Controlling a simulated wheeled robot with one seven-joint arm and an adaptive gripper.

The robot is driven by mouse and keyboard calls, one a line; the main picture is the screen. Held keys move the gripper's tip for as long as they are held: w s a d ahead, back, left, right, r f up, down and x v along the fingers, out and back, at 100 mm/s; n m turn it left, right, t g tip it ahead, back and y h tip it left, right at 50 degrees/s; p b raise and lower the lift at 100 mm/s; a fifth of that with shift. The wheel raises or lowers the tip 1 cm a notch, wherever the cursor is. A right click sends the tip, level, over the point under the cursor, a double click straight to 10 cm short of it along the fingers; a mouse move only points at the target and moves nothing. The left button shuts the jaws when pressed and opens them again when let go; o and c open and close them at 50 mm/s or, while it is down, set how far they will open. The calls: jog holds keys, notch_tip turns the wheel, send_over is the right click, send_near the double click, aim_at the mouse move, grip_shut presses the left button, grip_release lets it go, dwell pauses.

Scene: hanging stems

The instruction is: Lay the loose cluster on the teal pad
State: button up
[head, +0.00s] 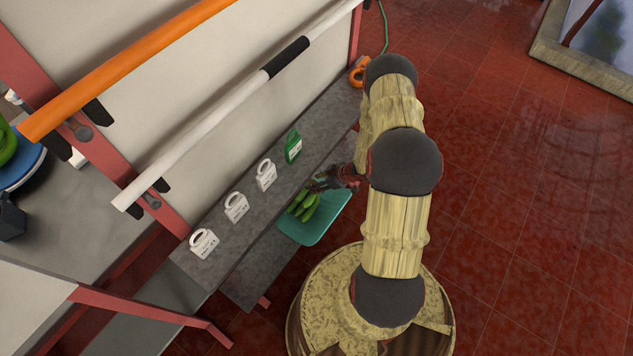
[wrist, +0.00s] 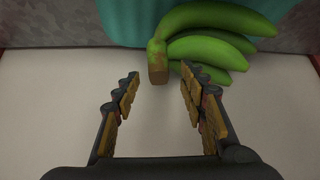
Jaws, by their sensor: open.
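The loose cluster, several green bananas, shows in the head view (head: 305,206) over the left part of the teal pad (head: 326,220). In the wrist view the cluster (wrist: 210,42) lies partly in front of the teal pad (wrist: 122,18), with its brown cut stem end toward my gripper. My gripper (wrist: 160,78) is open, its two fingertips apart on either side of the stem end, with gaps visible. In the head view my gripper (head: 322,182) is just above and right of the cluster and hides part of it.
An orange ring-shaped item (head: 358,74) is at the shelf's far end.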

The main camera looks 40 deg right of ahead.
jog(key=v, duration=1.2)
jog(key=shift+f, duration=0.1)
